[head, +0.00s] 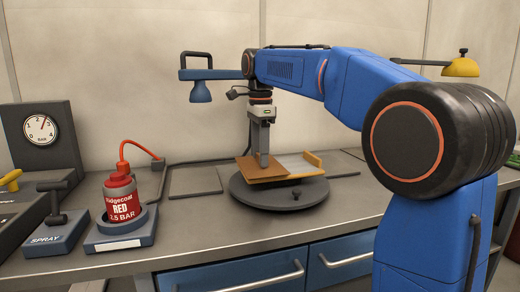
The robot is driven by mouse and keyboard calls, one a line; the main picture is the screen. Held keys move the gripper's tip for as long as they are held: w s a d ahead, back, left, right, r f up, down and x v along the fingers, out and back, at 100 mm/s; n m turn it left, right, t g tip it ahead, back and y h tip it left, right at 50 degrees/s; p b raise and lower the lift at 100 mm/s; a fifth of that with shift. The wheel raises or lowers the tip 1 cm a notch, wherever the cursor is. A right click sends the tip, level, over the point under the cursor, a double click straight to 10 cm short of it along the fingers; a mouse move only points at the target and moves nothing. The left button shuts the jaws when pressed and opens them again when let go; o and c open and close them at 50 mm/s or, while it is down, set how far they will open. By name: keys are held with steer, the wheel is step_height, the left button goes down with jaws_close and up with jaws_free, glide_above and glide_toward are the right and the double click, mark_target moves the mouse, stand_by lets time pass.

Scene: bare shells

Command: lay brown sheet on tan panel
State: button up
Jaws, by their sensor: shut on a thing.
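My gripper (264,162) points straight down and is shut on the brown sheet (252,172), a thin, flat, orange-brown piece. The sheet lies roughly level over the left part of the dark round turntable (262,200). To its right a tan panel (313,160) shows as a raised tan edge beside a pale grey surface (294,162). The sheet's right side meets or overlaps this assembly. I cannot tell whether the sheet touches the panel or hovers just above it. The sheet hides what lies beneath it.
A red bottle (121,199) with a red hose stands in a holder on the left. A spray lever box (57,224) and a pressure gauge (41,129) are farther left. A flat dark plate (195,181) lies left of the turntable. A yellow lamp (461,67) hangs at right.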

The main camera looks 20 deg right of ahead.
steer(key=o, duration=1.1)
